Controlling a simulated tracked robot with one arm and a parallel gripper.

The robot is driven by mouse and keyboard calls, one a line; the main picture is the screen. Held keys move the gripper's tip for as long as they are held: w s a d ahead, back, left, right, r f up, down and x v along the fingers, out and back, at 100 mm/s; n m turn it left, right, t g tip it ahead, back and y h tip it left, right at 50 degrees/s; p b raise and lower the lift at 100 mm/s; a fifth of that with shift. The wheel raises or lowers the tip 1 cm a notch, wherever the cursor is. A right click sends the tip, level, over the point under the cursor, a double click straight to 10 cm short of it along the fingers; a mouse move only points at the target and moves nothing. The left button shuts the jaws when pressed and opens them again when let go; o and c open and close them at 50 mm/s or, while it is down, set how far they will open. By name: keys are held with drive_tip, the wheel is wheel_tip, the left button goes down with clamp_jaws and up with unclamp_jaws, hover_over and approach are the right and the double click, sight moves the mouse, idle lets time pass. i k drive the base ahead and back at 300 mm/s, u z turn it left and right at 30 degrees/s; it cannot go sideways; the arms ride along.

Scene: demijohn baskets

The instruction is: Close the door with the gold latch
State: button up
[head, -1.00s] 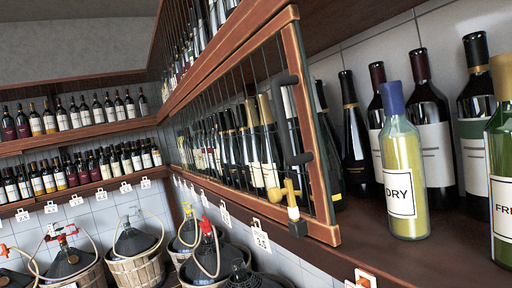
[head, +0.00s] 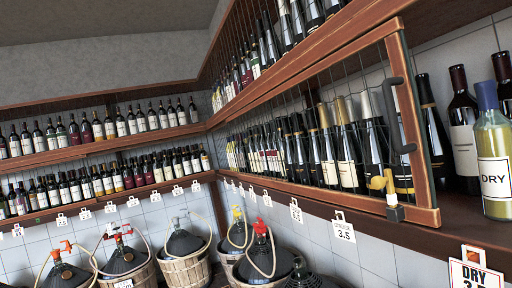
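The door (head: 418,130) is a wooden-framed glass panel with thin vertical bars on the right-hand shelf. It stands in front of a row of dark bottles; I cannot tell from this angle how far it is open. A dark upright handle (head: 400,115) is near its right edge. The gold latch (head: 379,183) sits at the lower right of the door, with a small grey block below it. The shelf to the right of the door edge is uncovered. My gripper is not in view, and nothing touches the door or latch.
A yellow DRY bottle (head: 492,165) with a blue cap stands right of the door, with dark bottles behind it. A price sign (head: 474,272) hangs below. Basketed demijohns (head: 186,265) with hoses stand below the shelves. Bottle shelves (head: 100,150) line the back wall.

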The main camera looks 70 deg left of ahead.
sight(426, 212)
drive_tip(key=u, duration=2.85)
drive_tip(key=k, duration=0.85)
drive_tip(key=z, duration=1)
drive_tip(key=i, duration=1)
